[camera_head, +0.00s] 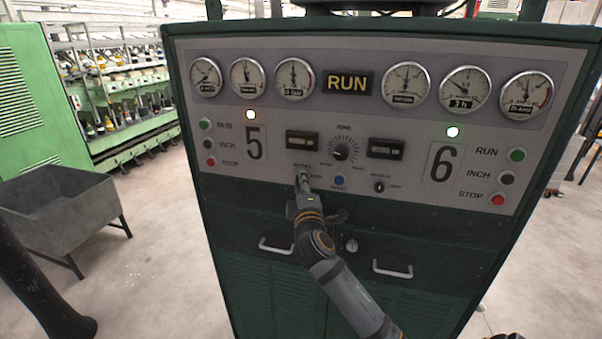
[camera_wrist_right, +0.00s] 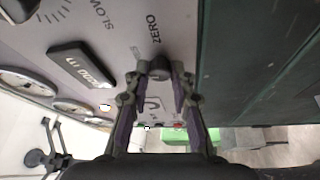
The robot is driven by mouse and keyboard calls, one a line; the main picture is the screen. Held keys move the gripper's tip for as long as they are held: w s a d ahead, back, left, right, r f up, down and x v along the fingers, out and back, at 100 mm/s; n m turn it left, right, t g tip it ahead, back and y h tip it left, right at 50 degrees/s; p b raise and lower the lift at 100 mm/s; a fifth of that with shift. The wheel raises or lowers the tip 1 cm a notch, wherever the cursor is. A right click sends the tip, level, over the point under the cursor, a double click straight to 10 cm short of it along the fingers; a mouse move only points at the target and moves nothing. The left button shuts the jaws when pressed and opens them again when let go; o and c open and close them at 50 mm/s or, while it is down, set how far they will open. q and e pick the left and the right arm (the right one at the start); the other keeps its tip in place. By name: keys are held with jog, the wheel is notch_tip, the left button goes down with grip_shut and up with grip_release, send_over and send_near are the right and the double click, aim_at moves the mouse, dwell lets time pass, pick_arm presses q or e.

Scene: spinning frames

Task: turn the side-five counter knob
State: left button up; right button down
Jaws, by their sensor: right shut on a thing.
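My right gripper (camera_head: 303,180) reaches up to the control panel (camera_head: 270,180) just below the left black counter window (camera_head: 301,140), on the side marked 5. In the right wrist view the two fingers of the gripper (camera_wrist_right: 158,78) are closed around a small dark knob (camera_wrist_right: 158,66) on the panel, near the word ZERO. In the head view this knob is hidden behind the fingertips. A left counter window (camera_wrist_right: 82,66) with digits shows beside it in the wrist view. No fingers of my left gripper are in the head view.
A central speed dial (camera_head: 340,151), a blue button (camera_head: 339,181) and a small switch (camera_head: 379,186) are to the right of my gripper. Two drawer handles (camera_head: 392,270) stick out below. A grey bin (camera_head: 70,215) stands left of the cabinet.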

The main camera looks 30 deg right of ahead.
jog(key=shift+r+n+p, duration=0.15)
jog(key=shift+n+p, duration=0.2)
jog(key=shift+n, duration=0.05)
jog(key=shift+y, duration=0.3)
jog(key=c, duration=1.1)
grip_release()
jog(key=shift+c, duration=0.2)
jog(key=v, duration=1.2)
jog(key=shift+w, duration=0.1)
